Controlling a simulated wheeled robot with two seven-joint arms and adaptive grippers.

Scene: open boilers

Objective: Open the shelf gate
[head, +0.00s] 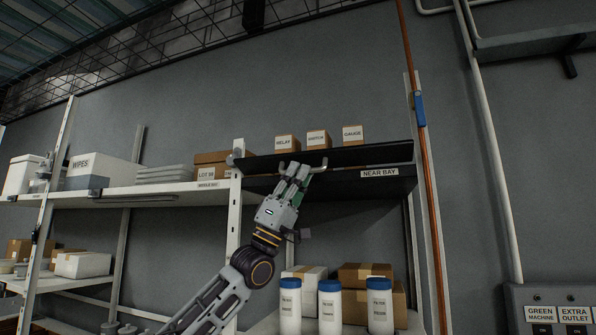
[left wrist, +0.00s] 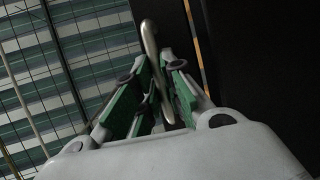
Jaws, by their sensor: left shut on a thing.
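The shelf gate looks to be the dark panel (head: 350,157) across the near bay, just above the "NEAR BAY" label (head: 380,172). My left gripper (head: 294,168) reaches up from below to the left half of the panel. In the left wrist view, its green-padded fingers (left wrist: 160,90) are shut on a curved metal handle (left wrist: 150,42). A dark surface (left wrist: 255,60) fills the right of that view, probably the gate. The handle's attachment is partly hidden by the fingers. My right gripper is not in view.
Small boxes marked relay (head: 283,143), switch (head: 318,139) and gauge (head: 352,135) stand just above the panel. White jars with blue lids (head: 330,307) and cardboard boxes (head: 365,272) sit on the shelf below. An orange pipe (head: 424,160) runs down at the right.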

